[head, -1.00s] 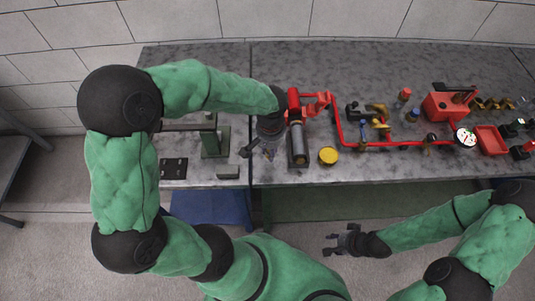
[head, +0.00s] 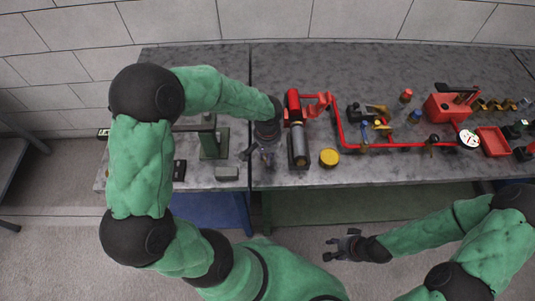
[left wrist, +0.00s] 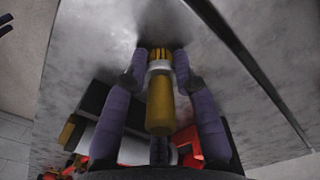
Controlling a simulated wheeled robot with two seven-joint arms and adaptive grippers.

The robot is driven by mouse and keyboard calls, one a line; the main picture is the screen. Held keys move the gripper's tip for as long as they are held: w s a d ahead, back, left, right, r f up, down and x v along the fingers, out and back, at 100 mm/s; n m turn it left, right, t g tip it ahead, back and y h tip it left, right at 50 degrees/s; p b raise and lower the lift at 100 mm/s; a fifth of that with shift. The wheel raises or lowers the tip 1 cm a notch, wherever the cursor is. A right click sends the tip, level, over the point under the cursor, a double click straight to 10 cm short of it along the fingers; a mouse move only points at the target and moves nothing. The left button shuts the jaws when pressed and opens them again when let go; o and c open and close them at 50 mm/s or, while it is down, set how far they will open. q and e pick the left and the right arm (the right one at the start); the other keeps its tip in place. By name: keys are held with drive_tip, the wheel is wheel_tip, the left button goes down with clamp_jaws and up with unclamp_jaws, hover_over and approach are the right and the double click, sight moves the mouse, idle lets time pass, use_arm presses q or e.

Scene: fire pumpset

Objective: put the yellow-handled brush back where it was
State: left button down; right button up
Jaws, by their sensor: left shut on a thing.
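In the left wrist view the yellow-handled brush (left wrist: 160,105) has a yellow handle, a pale metal collar and yellow bristles. My left gripper (left wrist: 160,78) is shut on it, with one purple-grey finger on each side near the collar. In the head view my left gripper (head: 258,160) hangs over the bench's front part, just left of the red and grey cylinder unit (head: 299,140). The brush is too small to make out clearly there. My right gripper (head: 333,248) is open and empty, in front of the bench.
A yellow round cap (head: 329,158) stands right of the cylinder. Red piping (head: 385,147) with valves runs right to a gauge (head: 468,138) and a red tray (head: 492,141). A green stand (head: 214,143) and a grey block (head: 227,173) are at left. The bench's back is mostly clear.

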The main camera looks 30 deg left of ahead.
use_arm(q)
drive_tip(key=shift+f, duration=0.2)
drive_tip(key=c, duration=1)
unclamp_jaws()
drive_tip(key=shift+r, duration=0.15)
drive_tip(key=shift+r, duration=0.3)
wheel_tip(320, 180, up, 12)
drive_tip(key=p, duration=0.3)
drive_tip(key=shift+f, duration=0.2)
